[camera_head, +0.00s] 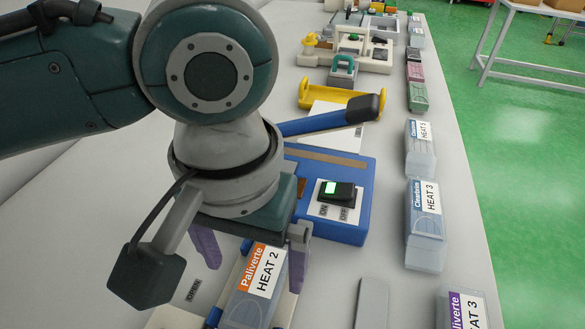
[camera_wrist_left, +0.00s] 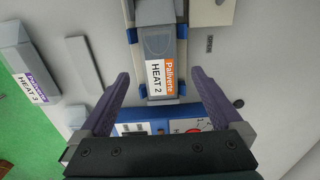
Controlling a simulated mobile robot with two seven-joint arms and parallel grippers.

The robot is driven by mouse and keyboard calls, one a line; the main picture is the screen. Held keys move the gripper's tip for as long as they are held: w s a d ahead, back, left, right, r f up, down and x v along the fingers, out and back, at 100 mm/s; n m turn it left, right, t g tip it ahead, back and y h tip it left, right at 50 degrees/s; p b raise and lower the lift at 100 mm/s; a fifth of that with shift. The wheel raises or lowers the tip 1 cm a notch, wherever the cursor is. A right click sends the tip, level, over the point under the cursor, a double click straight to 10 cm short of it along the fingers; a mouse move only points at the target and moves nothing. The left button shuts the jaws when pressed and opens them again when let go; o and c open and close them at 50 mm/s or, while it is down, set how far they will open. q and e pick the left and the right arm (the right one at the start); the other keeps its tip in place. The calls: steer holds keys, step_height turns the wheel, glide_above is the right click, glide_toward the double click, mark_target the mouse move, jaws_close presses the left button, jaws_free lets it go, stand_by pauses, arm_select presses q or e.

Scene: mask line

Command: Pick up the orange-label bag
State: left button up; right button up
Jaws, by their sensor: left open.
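The orange-label bag (camera_head: 254,288) has an orange "Paliverte" band and "HEAT 2" on a white label. It lies in a white and blue holder at the bottom of the head view, partly behind my left gripper. In the left wrist view the bag (camera_wrist_left: 160,45) is at top centre, its label end towards me. My left gripper (camera_head: 255,255) is open above the label end. Its purple fingers (camera_wrist_left: 160,88) stand wide on either side of the bag, apart from it, with nothing between them gripped. My right gripper is not in view.
A blue sealing machine (camera_head: 333,215) with a lit green switch and a raised blue arm stands just behind the bag. Clear bags labelled HEAT 3 (camera_head: 427,215) line the table's right edge. A grey flat piece (camera_head: 372,303) lies right of the bag. Green floor (camera_head: 530,200) lies beyond the edge.

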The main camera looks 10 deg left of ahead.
mark_target(256, 286)
arm_select(q)
step_height(256, 286, down, 5)
steer(key=shift+s+r+b, duration=0.1)
steer(key=shift+b, duration=0.4)
steer(key=c, duration=1.3)
